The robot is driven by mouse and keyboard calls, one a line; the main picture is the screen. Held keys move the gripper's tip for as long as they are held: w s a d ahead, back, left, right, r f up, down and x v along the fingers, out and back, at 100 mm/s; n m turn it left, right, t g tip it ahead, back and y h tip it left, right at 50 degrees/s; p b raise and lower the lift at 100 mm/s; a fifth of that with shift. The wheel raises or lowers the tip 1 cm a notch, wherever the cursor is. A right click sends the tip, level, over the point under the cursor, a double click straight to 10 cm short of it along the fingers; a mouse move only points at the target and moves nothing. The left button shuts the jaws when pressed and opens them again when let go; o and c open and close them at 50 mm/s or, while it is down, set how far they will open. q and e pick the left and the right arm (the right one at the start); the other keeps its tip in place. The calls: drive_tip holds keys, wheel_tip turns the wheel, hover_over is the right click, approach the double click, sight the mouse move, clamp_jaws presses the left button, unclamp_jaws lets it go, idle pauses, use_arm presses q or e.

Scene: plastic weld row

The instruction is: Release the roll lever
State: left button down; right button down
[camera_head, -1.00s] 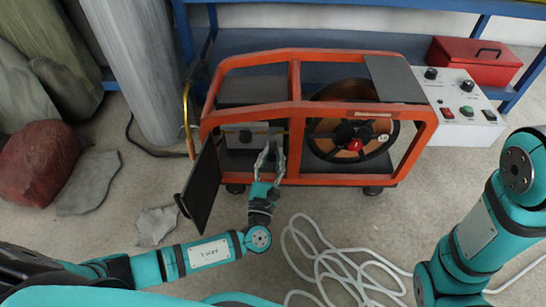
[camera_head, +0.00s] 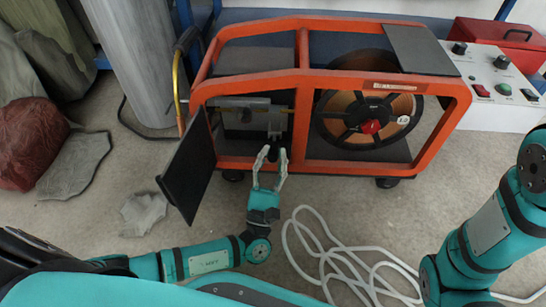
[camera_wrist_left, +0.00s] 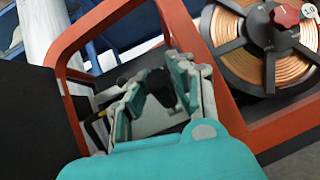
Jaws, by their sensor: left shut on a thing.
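The roll lever (camera_head: 274,127) hangs from the grey wire feeder (camera_head: 240,113) inside the left bay of the orange welding machine (camera_head: 300,75). My left gripper (camera_head: 273,156) comes in from below, at the front of the open bay. Its fingers are closed around the dark end of the lever. In the left wrist view, the left gripper (camera_wrist_left: 158,82) has a black piece between its fingers. The fingers hide part of the feeder there. My right arm shows at the right, but its gripper is outside the view.
A black door panel (camera_head: 188,168) stands open left of my left gripper. A copper wire spool (camera_head: 342,108) with a red knob fills the right bay. A white control box (camera_head: 492,85) stands at the right. A white hose (camera_head: 325,258) lies coiled on the floor.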

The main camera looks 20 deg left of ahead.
use_arm(q)
drive_tip(key=shift+a, duration=0.15)
drive_tip(key=c, duration=1.1)
unclamp_jaws()
drive_tip(key=shift+r, duration=0.1)
wheel_tip(320, 180, up, 10)
drive_tip(key=shift+f, duration=0.15)
